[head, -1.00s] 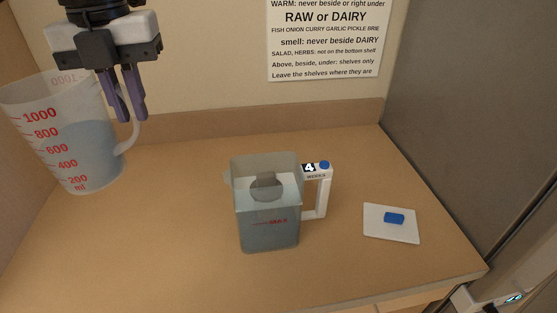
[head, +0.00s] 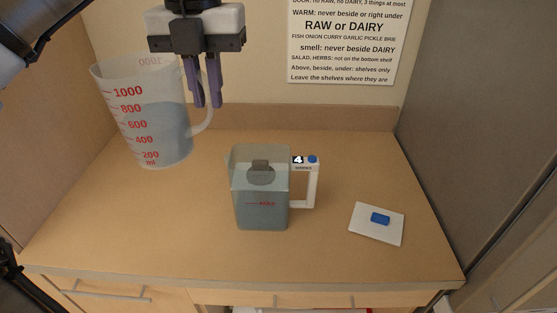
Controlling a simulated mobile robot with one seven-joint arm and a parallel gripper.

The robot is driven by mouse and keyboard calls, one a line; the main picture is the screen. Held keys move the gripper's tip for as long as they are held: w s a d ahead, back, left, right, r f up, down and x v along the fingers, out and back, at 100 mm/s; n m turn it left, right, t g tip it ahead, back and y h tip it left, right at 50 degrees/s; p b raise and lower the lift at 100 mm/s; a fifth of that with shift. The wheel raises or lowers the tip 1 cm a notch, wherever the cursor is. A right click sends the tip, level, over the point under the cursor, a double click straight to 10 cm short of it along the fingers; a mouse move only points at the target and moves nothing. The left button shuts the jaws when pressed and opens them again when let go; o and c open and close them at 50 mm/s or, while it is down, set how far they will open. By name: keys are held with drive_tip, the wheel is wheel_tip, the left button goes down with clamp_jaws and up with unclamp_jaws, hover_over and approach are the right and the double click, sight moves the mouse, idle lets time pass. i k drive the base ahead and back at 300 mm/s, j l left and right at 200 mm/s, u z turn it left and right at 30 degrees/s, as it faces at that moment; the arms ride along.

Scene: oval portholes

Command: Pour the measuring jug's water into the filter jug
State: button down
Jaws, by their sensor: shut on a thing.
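The measuring jug (head: 147,120) is clear with red marks and holds bluish water up to around the 800 mark. It hangs upright or nearly so at the left, above the counter. My gripper (head: 207,101) is shut on the jug's handle, on the jug's right side. The filter jug (head: 262,205) stands on the counter, right of and below the measuring jug. It is a squarish clear jug with a grey knobbed part inside, water in it, a red MAX line and a white handle on its right with a 4 and a blue button.
A white tile (head: 365,231) with a blue block (head: 380,218) lies on the counter (head: 180,235) right of the filter jug. A printed notice (head: 342,40) hangs on the back wall. A grey panel (head: 460,120) bounds the right side. The left front counter is clear.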

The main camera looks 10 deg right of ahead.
sight(260, 200)
drive_tip(key=l, duration=0.25)
drive_tip(key=k+l+z, duration=0.1)
drive_tip(key=l, duration=0.2)
drive_tip(key=i+l, duration=0.15)
drive_tip(key=l, duration=0.15)
drive_tip(key=i+l+z, duration=0.1)
drive_tip(key=l, duration=0.25)
drive_tip(key=i+l+z, duration=0.1)
drive_tip(key=l, duration=0.2)
drive_tip(key=i, duration=0.05)
